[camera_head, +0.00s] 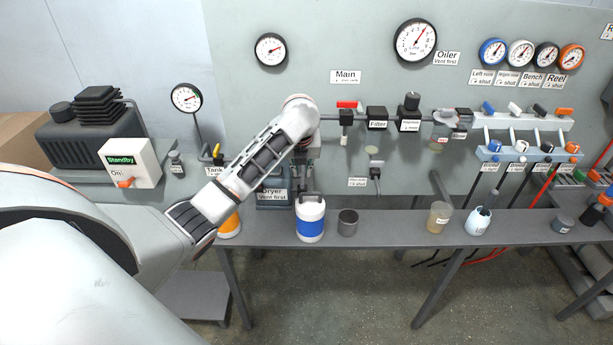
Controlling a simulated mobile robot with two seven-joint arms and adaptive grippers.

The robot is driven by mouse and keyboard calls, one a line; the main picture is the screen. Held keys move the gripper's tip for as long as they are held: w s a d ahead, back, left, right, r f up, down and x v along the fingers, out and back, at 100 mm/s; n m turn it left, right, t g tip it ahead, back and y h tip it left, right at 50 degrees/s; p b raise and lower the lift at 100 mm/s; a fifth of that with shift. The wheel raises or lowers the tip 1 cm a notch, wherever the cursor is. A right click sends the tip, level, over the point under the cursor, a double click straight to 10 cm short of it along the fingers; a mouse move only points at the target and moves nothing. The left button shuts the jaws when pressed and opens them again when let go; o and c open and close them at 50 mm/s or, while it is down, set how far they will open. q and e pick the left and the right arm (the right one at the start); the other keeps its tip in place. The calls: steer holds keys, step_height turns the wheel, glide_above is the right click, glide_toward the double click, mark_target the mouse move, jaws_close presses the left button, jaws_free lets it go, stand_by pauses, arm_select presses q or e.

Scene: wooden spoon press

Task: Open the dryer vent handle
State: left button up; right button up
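The dryer (273,197) is a dark grey block with a label reading "Dryer Vent first". It stands at the back of the bench, just left of the white and blue canister. My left arm reaches across from the left and bends down at the wrist. My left gripper (304,172) is dark, points down beside the dryer's upper right and is partly hidden by my own wrist and forearm. Whether its fingers are open or shut is unclear, and no held thing is visible. The dryer vent handle cannot be made out; my arm covers that area. My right gripper is out of view.
A white and blue canister (310,219) and a dark cup (347,222) stand close in front of the gripper. An orange and white container (229,224) is partly behind my arm. The red main valve handle (347,104) and filter (376,118) are to the right.

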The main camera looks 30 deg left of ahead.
mark_target(302, 182)
arm_select(q)
steer(key=x, duration=0.7)
steer(key=shift+f, duration=0.2)
jaws_close()
